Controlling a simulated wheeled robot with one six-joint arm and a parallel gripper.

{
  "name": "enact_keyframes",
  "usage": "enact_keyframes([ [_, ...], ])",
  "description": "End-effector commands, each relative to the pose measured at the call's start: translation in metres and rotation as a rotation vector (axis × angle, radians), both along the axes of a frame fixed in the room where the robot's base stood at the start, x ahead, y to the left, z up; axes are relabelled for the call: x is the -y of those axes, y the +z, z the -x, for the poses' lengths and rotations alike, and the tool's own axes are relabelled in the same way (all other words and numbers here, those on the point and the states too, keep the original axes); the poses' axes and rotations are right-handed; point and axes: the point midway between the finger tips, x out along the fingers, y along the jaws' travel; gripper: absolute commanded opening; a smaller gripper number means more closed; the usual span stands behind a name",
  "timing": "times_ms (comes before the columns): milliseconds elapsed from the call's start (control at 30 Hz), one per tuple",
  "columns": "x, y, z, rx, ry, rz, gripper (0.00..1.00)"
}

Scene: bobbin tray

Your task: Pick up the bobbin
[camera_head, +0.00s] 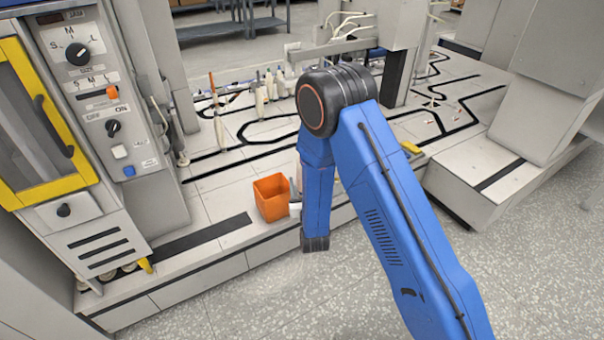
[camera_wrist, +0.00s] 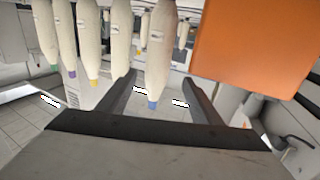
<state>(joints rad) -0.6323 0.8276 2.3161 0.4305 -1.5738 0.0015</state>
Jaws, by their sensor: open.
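In the wrist view, my gripper (camera_wrist: 160,78) is open, with one dark finger on each side of a cream bobbin (camera_wrist: 158,50) with a blue tip. The bobbin's tip points down in the picture, and its other end is cut off at the top edge. I cannot tell how deep between the fingers it is; no contact shows. Several similar bobbins (camera_wrist: 88,40) with coloured tips stand in a row to its left. In the head view my gripper is hidden behind my blue arm, and I cannot pick out this bobbin there.
An orange bin (camera_head: 264,211) stands on the machine ledge left of my arm; an orange surface (camera_wrist: 250,45) fills the upper right of the wrist view, close to the bobbin. More pale bobbins (camera_head: 260,101) stand farther back. A yellow-doored machine panel (camera_head: 78,184) is at left.

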Motion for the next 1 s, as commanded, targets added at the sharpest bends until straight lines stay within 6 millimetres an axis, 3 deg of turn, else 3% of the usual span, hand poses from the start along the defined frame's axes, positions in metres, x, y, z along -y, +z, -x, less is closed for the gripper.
enact_keyframes([
  [100,-0.002,0.000,-0.017,0.001,-0.002,0.000,0.59],
  [367,-0.005,0.000,-0.032,-0.001,-0.001,0.000,0.59],
  [700,-0.010,0.001,-0.073,-0.001,-0.001,0.001,0.59],
  [1000,-0.011,0.001,-0.080,-0.001,-0.001,0.001,0.59],
])
